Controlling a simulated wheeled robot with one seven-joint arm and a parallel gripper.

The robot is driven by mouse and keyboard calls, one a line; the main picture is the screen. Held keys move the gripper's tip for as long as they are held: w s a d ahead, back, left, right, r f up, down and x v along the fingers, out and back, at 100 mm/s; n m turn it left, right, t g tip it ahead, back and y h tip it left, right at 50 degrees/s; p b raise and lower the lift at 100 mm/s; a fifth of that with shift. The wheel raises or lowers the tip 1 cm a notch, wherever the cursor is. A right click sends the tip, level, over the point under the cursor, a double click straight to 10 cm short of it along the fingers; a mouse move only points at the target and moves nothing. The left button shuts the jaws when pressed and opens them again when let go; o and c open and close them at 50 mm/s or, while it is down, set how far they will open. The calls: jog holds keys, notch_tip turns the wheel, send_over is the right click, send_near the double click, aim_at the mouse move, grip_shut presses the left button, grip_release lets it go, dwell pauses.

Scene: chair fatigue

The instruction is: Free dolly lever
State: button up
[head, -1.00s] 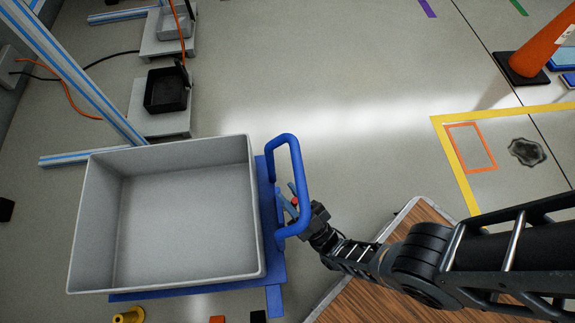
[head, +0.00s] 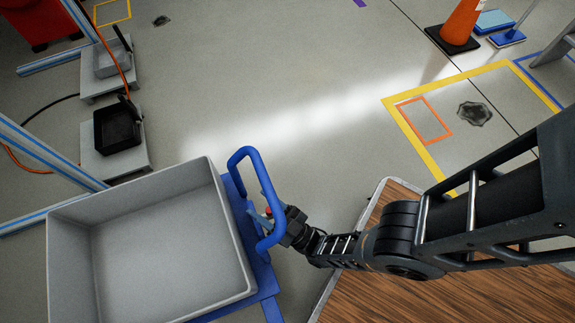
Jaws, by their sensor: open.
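A blue dolly (head: 266,288) carries a large grey open bin (head: 150,245) at the lower left of the head view. Its blue tubular handle (head: 241,155) stands at the bin's right side. My gripper (head: 262,206) is open beside the handle, its blue-grey fingers reaching into the handle's loop. A small red piece (head: 268,212) shows between the fingers; it may be the tip of the lever. The rest of the lever is hidden by the handle and my gripper, and I cannot tell whether the fingers touch it.
A wooden-topped table (head: 455,293) lies at the lower right, under my arm. Two scale-like platforms with a black tray (head: 117,128) and a grey tray (head: 110,60) stand at the upper left. An orange cone (head: 461,22) stands at the upper right. The middle floor is clear.

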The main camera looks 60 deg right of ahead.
jog(key=s+d+r+p, duration=0.5)
jog(key=d+r+p, duration=0.3)
jog(key=d+r, duration=0.2)
jog(key=shift+s+d+r, duration=0.15)
jog(key=shift+s+r, duration=0.1)
jog(key=shift+r, duration=0.2)
